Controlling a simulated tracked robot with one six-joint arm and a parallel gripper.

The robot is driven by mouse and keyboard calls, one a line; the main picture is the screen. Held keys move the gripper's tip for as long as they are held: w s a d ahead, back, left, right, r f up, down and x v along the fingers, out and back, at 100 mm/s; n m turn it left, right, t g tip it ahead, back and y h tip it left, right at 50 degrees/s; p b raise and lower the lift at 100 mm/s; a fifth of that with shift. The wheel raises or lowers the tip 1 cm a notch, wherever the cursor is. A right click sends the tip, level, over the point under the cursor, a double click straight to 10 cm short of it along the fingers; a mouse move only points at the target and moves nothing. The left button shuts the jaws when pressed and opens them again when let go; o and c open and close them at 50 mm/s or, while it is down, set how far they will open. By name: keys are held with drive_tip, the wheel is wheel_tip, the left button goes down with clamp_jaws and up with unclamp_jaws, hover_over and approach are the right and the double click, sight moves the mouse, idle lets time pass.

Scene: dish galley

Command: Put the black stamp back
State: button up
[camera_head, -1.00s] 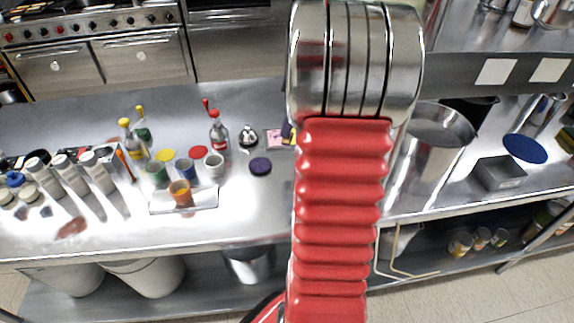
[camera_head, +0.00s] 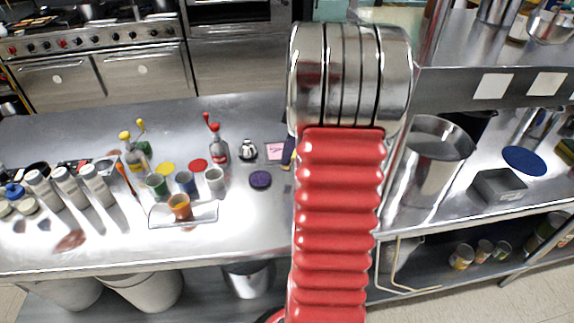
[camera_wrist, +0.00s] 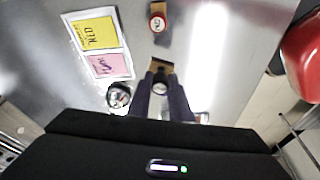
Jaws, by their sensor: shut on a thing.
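In the wrist view my gripper (camera_wrist: 161,93) has its two dark fingers close together around a small thing with a pale round top (camera_wrist: 160,87), which I take to be the black stamp. The fingers hide most of it, and its colour is unclear. A brown block (camera_wrist: 158,66) shows just beyond the fingertips; I cannot tell whether it touches the held thing. A red-topped stamp (camera_wrist: 157,22) stands farther off. In the head view my arm hides most of the gripper.
A sheet with yellow and pink cards (camera_wrist: 100,45) lies left of the gripper, and a silver bell-like thing (camera_wrist: 118,95) stands close by. A shelf unit (camera_head: 500,93) rises at right.

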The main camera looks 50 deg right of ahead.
drive_tip(key=shift+f, duration=2.5)
drive_tip(key=shift+f, duration=0.1)
drive_tip(key=o, duration=0.8)
drive_tip(key=shift+o, duration=0.2)
drive_tip(key=v, duration=1.2)
drive_tip(key=shift+w, duration=0.1)
